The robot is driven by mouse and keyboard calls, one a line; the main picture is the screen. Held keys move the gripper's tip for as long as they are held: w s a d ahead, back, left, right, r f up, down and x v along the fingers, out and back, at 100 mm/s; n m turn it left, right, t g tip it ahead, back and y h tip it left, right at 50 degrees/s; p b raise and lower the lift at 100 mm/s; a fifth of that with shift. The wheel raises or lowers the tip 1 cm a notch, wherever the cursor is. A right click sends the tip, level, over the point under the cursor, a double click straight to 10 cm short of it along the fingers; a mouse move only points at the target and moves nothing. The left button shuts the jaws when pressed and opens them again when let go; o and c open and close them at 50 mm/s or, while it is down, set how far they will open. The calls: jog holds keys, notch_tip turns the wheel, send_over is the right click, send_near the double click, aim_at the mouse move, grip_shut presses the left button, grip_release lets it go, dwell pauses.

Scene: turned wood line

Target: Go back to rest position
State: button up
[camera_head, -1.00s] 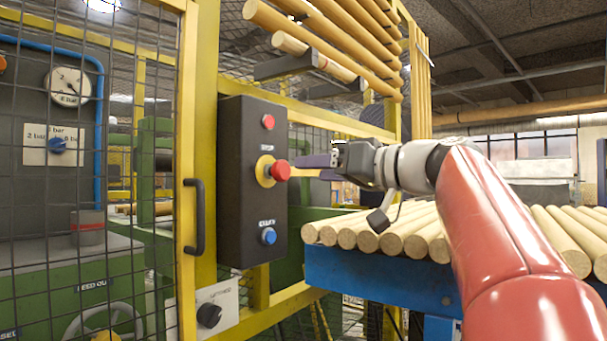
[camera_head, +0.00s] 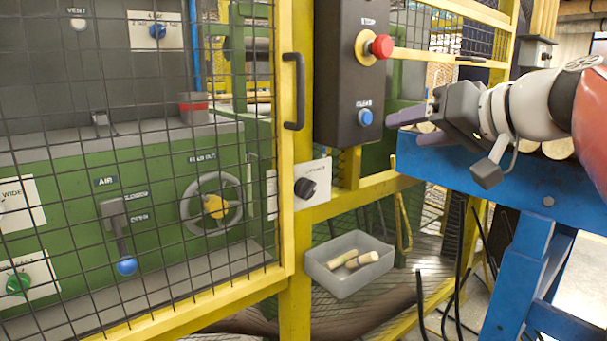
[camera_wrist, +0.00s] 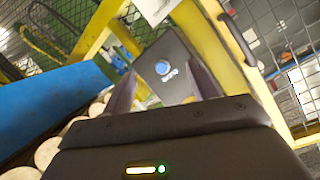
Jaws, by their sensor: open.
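My gripper (camera_head: 403,128) is open and empty in the head view, its purple-grey fingers pointing left. It is to the right of the dark control box (camera_head: 340,100), apart from the blue clear button (camera_head: 365,118). The box also carries a red mushroom button (camera_head: 380,46) on a yellow ring. In the wrist view both fingers of my gripper (camera_wrist: 163,90) stand apart, with the blue button (camera_wrist: 162,68) and the box face seen between them. The gap's depth is hard to judge.
A yellow mesh guard door (camera_head: 286,190) with a black handle (camera_head: 294,90) is at left. A blue stand (camera_head: 520,250) bearing round wooden bars is below my arm at right. A grey bin (camera_head: 348,278) with short wood pieces hangs low. A black knob (camera_head: 305,188) is on the post.

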jog(key=s+a+f+g+h, duration=0.1)
jog(key=s+f+g+h, duration=0.1)
jog(key=s+f, duration=0.4)
jog(key=s+a+f+g+h, duration=0.1)
jog(key=s+f, duration=0.5)
jog(key=f, duration=1.1)
jog(key=s+a+f+g+h, duration=0.1)
jog(key=s+f+g+h, duration=0.2)
jog(key=s+f, duration=0.3)
notch_tip(320, 180, down, 6)
jog(key=shift+a+r+m+h, duration=0.2)
jog(key=shift+m+h, duration=0.2)
jog(key=shift+h, duration=0.5)
dwell(0.4)
